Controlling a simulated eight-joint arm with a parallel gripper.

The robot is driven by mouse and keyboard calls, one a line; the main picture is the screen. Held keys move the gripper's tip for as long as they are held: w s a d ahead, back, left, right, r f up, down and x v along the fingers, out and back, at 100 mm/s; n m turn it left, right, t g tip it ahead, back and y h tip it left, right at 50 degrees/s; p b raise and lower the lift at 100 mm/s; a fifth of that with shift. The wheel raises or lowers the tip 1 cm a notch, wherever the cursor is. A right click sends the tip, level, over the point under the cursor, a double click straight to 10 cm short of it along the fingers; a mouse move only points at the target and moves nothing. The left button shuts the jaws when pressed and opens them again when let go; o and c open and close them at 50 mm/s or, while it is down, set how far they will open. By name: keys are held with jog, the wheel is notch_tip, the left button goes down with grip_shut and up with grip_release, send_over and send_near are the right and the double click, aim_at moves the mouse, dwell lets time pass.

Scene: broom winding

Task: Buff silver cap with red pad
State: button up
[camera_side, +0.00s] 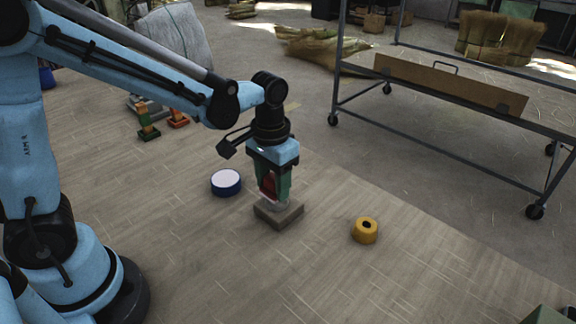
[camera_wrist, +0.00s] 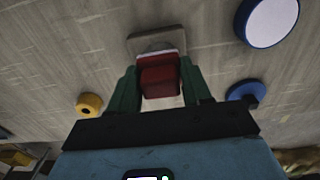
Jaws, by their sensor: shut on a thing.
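My gripper (camera_side: 272,190) points straight down, its green fingers shut on a red pad (camera_wrist: 160,78). The pad also shows between the fingers in the side view (camera_side: 269,187). Directly under it is a grey-brown block (camera_side: 279,215) lying on the floor. A pale silvery piece, seemingly the silver cap (camera_wrist: 157,54), shows between the pad and the block; the pad and fingers hide most of it. The pad is at or very near it; I cannot tell whether they touch.
A blue round tub with a white top (camera_side: 226,183) stands just left of the block. A yellow roll (camera_side: 365,230) is to the right. Green (camera_side: 148,133) and red (camera_side: 178,121) handled pieces stand farther back left. A metal-framed cart (camera_side: 450,90) is behind. Floor in front is clear.

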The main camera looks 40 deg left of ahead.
jog(key=shift+s, duration=0.5)
jog(key=shift+w, duration=1.85)
notch_tip(320, 180, up, 8)
